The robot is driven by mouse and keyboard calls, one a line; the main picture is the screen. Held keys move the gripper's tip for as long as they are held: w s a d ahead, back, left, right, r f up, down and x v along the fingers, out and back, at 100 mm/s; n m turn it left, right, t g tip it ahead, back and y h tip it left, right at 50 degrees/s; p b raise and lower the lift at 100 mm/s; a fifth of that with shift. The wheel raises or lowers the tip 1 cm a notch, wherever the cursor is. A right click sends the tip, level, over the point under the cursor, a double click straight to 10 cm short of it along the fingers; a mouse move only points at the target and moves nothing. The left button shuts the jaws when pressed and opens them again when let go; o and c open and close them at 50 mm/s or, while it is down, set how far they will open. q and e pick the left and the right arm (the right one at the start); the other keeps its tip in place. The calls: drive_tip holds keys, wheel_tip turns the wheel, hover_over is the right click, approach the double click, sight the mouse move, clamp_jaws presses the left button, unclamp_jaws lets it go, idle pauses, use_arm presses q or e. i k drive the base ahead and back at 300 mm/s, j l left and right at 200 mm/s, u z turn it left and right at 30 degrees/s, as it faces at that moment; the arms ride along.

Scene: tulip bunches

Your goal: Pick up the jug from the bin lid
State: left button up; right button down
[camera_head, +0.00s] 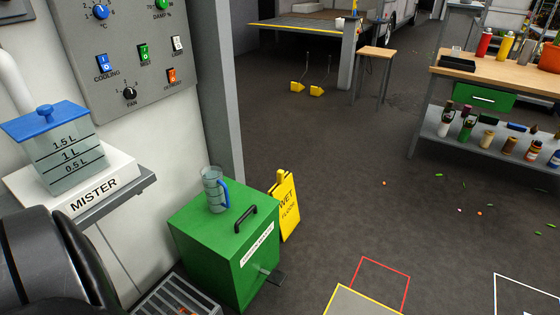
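The jug (212,190) is a clear, grey-tinted vessel with a blue handle on its right side. It stands upright on the green lid (190,214) of the green bin (205,262), towards the back of the lid. A black lid handle (245,219) is to the right of the jug, apart from it. A dark rounded part at the lower left looks like one of my arm links. Neither gripper shows, and nothing touches the jug.
A mister tank (72,163) with a blue lid sits on a wall shelf (120,187) left of the bin. A yellow wet-floor sign (286,208) stands right behind the bin. A metal grate (176,300) lies at the bin's left. Open floor extends right, with small scattered bits.

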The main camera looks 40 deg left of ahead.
sight(216, 192)
drive_tip(key=i+u, duration=0.1)
drive_tip(key=i, duration=0.65)
drive_tip(key=i+l+u, duration=0.1)
drive_tip(key=i, duration=0.6)
drive_tip(key=i+u, duration=0.25)
drive_tip(key=u, duration=0.15)
drive_tip(key=i+u, duration=0.25)
drive_tip(key=u, duration=0.2)
drive_tip(key=i+u, duration=0.25)
drive_tip(key=u, duration=0.15)
drive_tip(key=i+l+u, duration=0.2)
drive_tip(key=u, duration=0.25)
